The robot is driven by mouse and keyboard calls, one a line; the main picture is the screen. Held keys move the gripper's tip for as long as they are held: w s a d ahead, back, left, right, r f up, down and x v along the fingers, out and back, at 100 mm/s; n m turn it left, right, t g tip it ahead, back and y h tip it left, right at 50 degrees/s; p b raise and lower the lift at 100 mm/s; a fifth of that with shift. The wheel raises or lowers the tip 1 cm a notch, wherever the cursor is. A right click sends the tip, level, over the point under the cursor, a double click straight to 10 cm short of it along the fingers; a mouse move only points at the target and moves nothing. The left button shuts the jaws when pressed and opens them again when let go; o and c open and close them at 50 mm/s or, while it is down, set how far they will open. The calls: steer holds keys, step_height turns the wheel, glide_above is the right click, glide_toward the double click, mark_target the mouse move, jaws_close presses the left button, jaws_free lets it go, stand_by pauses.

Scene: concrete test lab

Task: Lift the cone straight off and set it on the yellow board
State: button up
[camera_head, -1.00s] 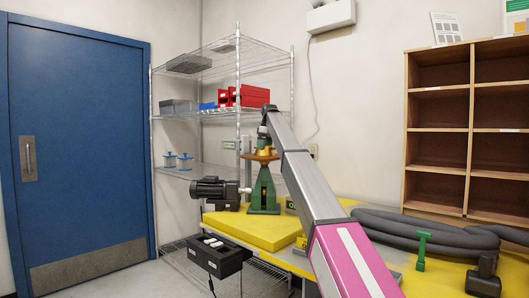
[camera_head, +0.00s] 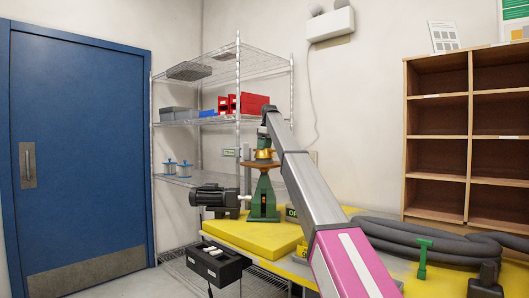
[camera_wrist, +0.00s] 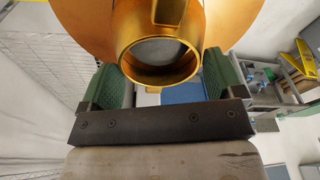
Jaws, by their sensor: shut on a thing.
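The cone appears to be the gold, ring-ended piece (camera_head: 264,154) above a brown disc (camera_head: 262,164) on a green stand (camera_head: 263,200). My gripper (camera_head: 266,138) is at this piece from above, at the end of my arm. In the wrist view the gold piece (camera_wrist: 165,72) lies between my gripper's (camera_wrist: 160,88) green pads, which are shut on it. The orange-brown disc (camera_wrist: 80,14) shows behind it. Whether the piece still touches the disc is not clear. The yellow board (camera_head: 262,232) is a thick slab at the stand's foot, its top mostly bare.
A black motor (camera_head: 213,194) stands left of the stand. A black box (camera_head: 222,266) is in front of the board. Thick grey hose (camera_head: 400,229) and a green T-shaped piece (camera_head: 423,257) lie right of my arm. A wire shelf (camera_head: 237,120) stands behind.

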steer(key=a+r, duration=0.2)
steer(key=a, duration=0.1)
steer(key=s+a+r, duration=0.1)
steer(key=a+r, duration=0.2)
steer(key=a, duration=0.1)
steer(key=s+a+r, duration=0.1)
steer(key=a+r, duration=0.1)
steer(key=a, duration=0.2)
steer(key=shift+a+r, duration=0.25)
steer(key=shift+r, duration=0.05)
